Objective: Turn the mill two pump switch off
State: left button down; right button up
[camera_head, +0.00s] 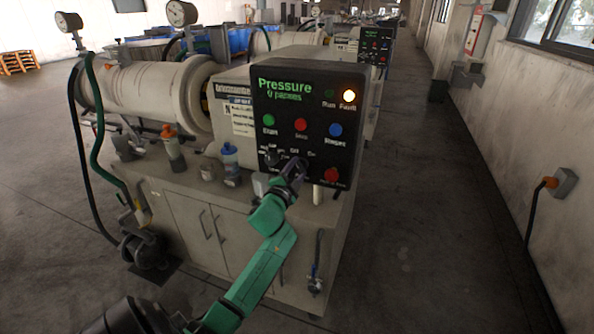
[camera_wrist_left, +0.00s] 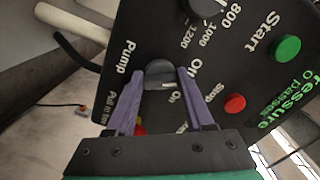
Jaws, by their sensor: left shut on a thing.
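The black control panel (camera_head: 345,130) of the nearest mill faces me. Its small dark pump switch knob (camera_wrist_left: 160,75) sits beside the "Pump" lettering in the left wrist view. My left gripper (camera_head: 293,168) reaches the lower row of the panel. In the left wrist view, the two purple fingers of this gripper (camera_wrist_left: 161,80) are on either side of the knob and shut on it. "On" lettering shows near the knob, but I cannot tell exactly which way it points. In the head view the gripper hides the knob. My right gripper is not in view.
Green start (camera_head: 268,120), red stop (camera_head: 301,125) and blue (camera_head: 335,130) buttons sit above the switches; a red knob (camera_head: 331,174) is right of my gripper. Bottles (camera_head: 230,158) stand on the bench. The right aisle is clear.

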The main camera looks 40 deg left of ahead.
pick_arm(q)
jog(key=shift+c, duration=1.4)
grip_release()
jog(key=shift+s, duration=0.1)
jog(key=b+v, duration=0.2)
jog(key=v, duration=1.2)
jog(key=shift+s, duration=0.2)
jog(key=shift+d, duration=0.1)
